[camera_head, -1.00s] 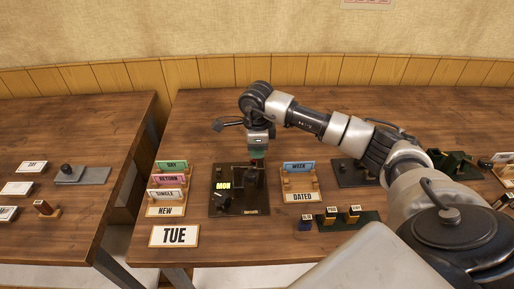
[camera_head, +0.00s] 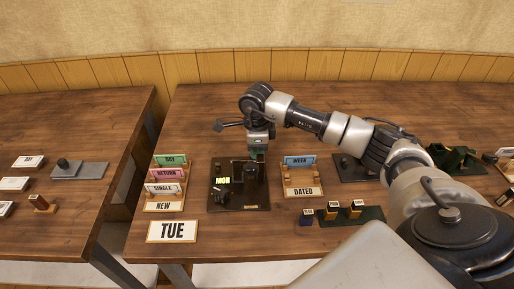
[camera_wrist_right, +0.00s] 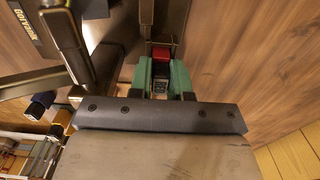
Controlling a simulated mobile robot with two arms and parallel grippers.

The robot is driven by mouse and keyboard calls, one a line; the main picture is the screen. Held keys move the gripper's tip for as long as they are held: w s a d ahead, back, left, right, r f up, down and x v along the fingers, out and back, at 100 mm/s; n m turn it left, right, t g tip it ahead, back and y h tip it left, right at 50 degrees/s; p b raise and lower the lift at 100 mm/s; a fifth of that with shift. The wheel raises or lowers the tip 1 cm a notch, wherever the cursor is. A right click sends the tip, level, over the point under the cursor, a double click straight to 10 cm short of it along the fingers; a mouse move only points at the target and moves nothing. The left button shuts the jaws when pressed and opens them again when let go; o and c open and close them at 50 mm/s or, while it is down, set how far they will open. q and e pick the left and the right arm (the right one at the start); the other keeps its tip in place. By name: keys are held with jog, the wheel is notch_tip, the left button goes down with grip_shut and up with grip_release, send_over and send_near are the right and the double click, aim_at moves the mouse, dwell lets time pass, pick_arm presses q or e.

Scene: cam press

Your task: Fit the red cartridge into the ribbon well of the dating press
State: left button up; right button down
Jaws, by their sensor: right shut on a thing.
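The dating press (camera_head: 240,197) is a dark base with black uprights on the middle table, between two card racks. My right gripper (camera_head: 258,156) hangs over the press's back right part, pointing down. In the right wrist view the green fingers of my right gripper (camera_wrist_right: 162,80) are shut on the red cartridge (camera_wrist_right: 160,53), whose red end shows between them. The press's dark parts (camera_wrist_right: 67,35) lie close around the fingertips in that view. I cannot tell whether the cartridge is inside the ribbon well; the gripper hides that spot in the head view. My left gripper is not in view.
A rack with coloured cards (camera_head: 166,188) stands left of the press and a DATED rack (camera_head: 301,178) stands right. A TUE card (camera_head: 173,230) lies in front. A green holder with stamps (camera_head: 352,214) is at front right. The table behind the press is clear.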

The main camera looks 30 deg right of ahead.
jog(key=shift+f, duration=0.3)
jog(key=c, duration=1)
grip_release()
notch_tip(320, 180, up, 11)
jog(key=shift+f+b, duration=0.1)
jog(key=shift+b, duration=0.5)
